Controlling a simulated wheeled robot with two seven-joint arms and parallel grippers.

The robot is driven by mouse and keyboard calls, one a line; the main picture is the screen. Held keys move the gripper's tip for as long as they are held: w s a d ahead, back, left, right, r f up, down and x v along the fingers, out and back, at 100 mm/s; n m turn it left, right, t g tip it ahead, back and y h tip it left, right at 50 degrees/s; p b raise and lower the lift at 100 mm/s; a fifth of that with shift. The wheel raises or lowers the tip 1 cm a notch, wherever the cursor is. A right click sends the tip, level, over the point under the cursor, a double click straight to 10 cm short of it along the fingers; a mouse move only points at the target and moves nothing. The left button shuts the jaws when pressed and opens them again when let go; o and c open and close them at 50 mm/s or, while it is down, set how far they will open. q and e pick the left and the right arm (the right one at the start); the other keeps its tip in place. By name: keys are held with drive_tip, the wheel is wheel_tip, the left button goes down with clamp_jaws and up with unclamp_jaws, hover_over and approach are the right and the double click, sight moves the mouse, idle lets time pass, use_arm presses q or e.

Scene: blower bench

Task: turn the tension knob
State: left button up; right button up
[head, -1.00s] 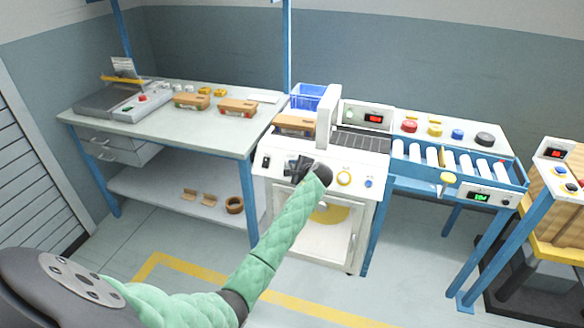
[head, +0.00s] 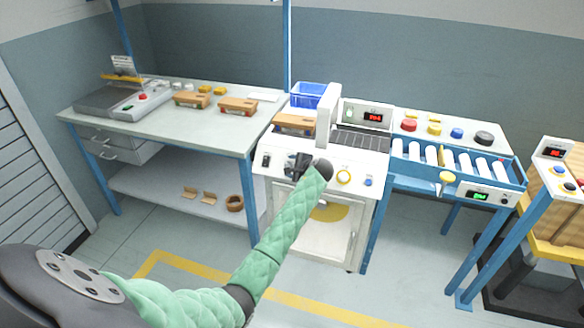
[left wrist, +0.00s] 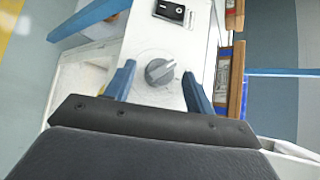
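A grey round knob (left wrist: 160,72) with a raised grip bar sits on the white machine's front panel in the left wrist view. I cannot read a label that marks it as the tension knob. My left gripper (left wrist: 158,70) is open, with one blue finger on each side of the knob and a visible gap to each. In the head view my left gripper (head: 298,165) is at the panel of the white machine (head: 283,180) and hides the knob. My right gripper is not in view.
A black rocker switch (left wrist: 170,11) is beside the knob. A yellow-ringed button (head: 344,177) and a blue button (head: 368,182) are right of my wrist. A cardboard box (head: 294,123) lies on the machine. A roller conveyor (head: 450,160) adjoins on the right.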

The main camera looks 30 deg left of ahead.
use_arm(q)
drive_tip(key=shift+s+d+r, duration=0.1)
drive_tip(key=shift+d+r, duration=0.05)
drive_tip(key=shift+d, duration=0.35)
drive_tip(key=b+v, duration=0.1)
drive_tip(key=v, duration=0.5)
drive_tip(key=shift+s+d+r+b, duration=0.2)
drive_tip(key=shift+d+r+b, duration=0.05)
drive_tip(key=shift+b, duration=0.05)
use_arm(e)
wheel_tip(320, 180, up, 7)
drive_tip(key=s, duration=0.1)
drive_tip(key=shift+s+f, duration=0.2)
